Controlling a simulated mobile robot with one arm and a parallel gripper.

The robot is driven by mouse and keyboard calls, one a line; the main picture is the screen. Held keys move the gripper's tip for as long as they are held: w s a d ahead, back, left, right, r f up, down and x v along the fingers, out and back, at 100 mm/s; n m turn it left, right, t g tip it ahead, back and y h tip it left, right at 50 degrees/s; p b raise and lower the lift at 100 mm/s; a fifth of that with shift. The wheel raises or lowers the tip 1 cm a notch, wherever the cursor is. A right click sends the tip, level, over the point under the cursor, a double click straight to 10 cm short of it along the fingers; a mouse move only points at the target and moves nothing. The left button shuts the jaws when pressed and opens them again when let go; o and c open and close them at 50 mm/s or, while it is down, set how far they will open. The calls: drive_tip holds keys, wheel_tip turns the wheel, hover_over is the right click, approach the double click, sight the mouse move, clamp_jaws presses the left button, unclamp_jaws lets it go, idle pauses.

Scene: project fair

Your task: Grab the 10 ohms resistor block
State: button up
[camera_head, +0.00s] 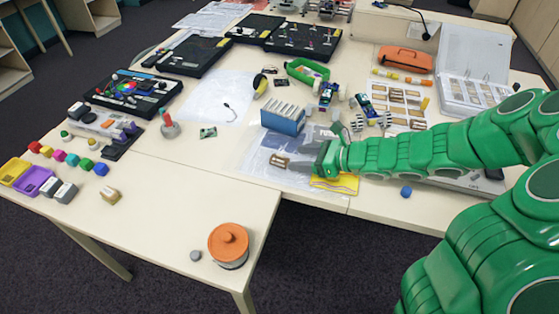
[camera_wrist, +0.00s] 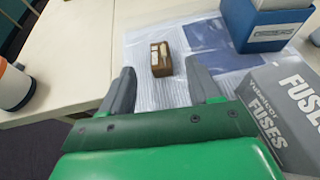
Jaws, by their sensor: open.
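A small brown wooden block with light inserts (camera_head: 279,161) lies on a clear plastic sheet on the table. In the wrist view the block (camera_wrist: 161,60) sits just beyond and between my fingertips, apart from them. No ohm marking is readable on it. My gripper (camera_wrist: 159,82) is open and empty, with a finger on each side of the block's line. In the head view my gripper (camera_head: 318,158) points left toward the block, from its right. Several similar brown blocks (camera_head: 398,97) lie on a white sheet farther back; their labels are too small to read.
A grey box marked FUSES (camera_wrist: 285,108) is close to my right finger. A blue rack (camera_head: 283,120) stands behind the block. A yellow packet (camera_head: 341,184) lies below my wrist. An orange-lidded jar (camera_head: 229,243) stands front left. Bare table lies left of the plastic sheet.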

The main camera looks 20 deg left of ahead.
sight(279, 158)
drive_tip(key=shift+f+x, duration=0.1)
drive_tip(key=shift+x, duration=1.6)
drive_tip(key=shift+f+x, duration=0.15)
drive_tip(key=shift+x, duration=1.6)
drive_tip(key=shift+d, duration=0.1)
drive_tip(key=shift+s, duration=0.1)
drive_tip(key=c, duration=1.1)
drive_tip(key=shift+o, duration=0.2)
wheel_tip(279, 158, up, 10)
